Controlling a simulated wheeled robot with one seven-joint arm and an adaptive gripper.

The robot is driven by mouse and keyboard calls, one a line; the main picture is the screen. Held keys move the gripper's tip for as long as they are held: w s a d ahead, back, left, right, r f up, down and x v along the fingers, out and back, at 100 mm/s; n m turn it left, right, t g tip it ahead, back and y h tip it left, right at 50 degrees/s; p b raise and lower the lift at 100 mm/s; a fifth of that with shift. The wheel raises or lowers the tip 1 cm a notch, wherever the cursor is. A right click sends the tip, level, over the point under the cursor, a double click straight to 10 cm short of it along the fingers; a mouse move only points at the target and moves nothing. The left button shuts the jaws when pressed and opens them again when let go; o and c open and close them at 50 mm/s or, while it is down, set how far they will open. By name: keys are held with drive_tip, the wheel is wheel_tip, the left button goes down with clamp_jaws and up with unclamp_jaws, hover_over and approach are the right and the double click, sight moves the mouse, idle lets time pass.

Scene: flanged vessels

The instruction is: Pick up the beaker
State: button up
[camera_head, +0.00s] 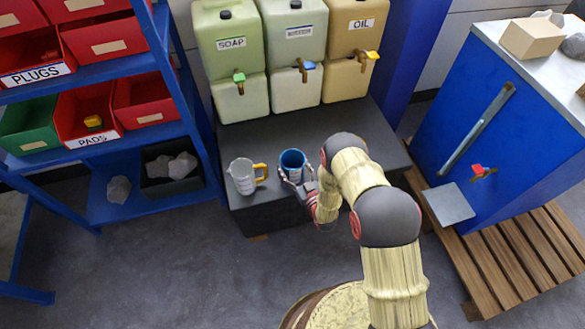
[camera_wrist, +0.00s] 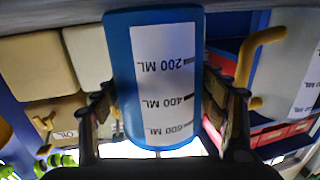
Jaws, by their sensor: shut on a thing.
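The blue beaker (camera_head: 292,160) stands on the dark bench under the dispensers in the head view. In the wrist view the blue beaker (camera_wrist: 124,75) fills the middle, with a white scale label reading 200, 400 and 600 ML; it appears upside down there. My gripper (camera_head: 297,182) is at the beaker's near side. In the wrist view my gripper (camera_wrist: 157,110) has one finger on each side of the beaker, shut on it. I cannot tell whether the beaker's base is off the bench.
A grey-white jug (camera_head: 242,177) with a yellow handle stands just left of the beaker. Soap (camera_head: 231,55), middle (camera_head: 293,50) and oil (camera_head: 350,50) dispensers stand behind. A blue shelf rack (camera_head: 110,165) is at left, a blue cabinet (camera_head: 510,140) at right. The dark bench (camera_head: 345,125) has free room.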

drive_tip(key=shift+c, duration=1)
drive_tip(key=shift+r, duration=0.1)
